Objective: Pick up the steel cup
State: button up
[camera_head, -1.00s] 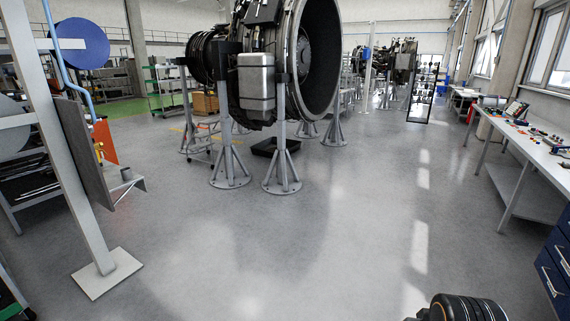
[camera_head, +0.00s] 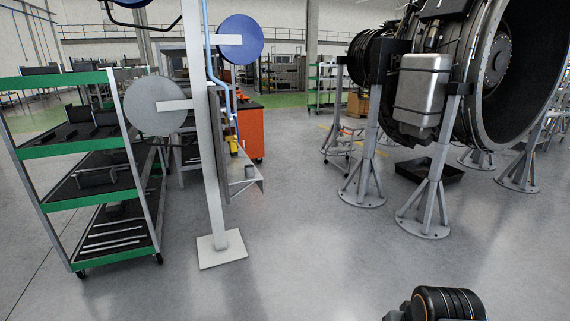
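I cannot make out a steel cup for sure. A small pale object sits on the little grey shelf (camera_head: 245,186) beside the white post, too small to identify. My gripper's fingers are not in view. Only a dark rounded part of my own arm shows at the bottom edge, right of centre.
A green-edged cart (camera_head: 90,202) with trays and rods stands at left. The white post (camera_head: 213,150) with round discs stands on a floor plate. An orange cabinet (camera_head: 251,130) is behind it. A turbofan engine (camera_head: 425,85) rests on grey stands at right. The middle floor is clear.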

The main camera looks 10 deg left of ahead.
aim_at(248, 169)
jog(key=u, duration=0.6)
jog(key=i, duration=1)
jog(key=u, duration=0.45)
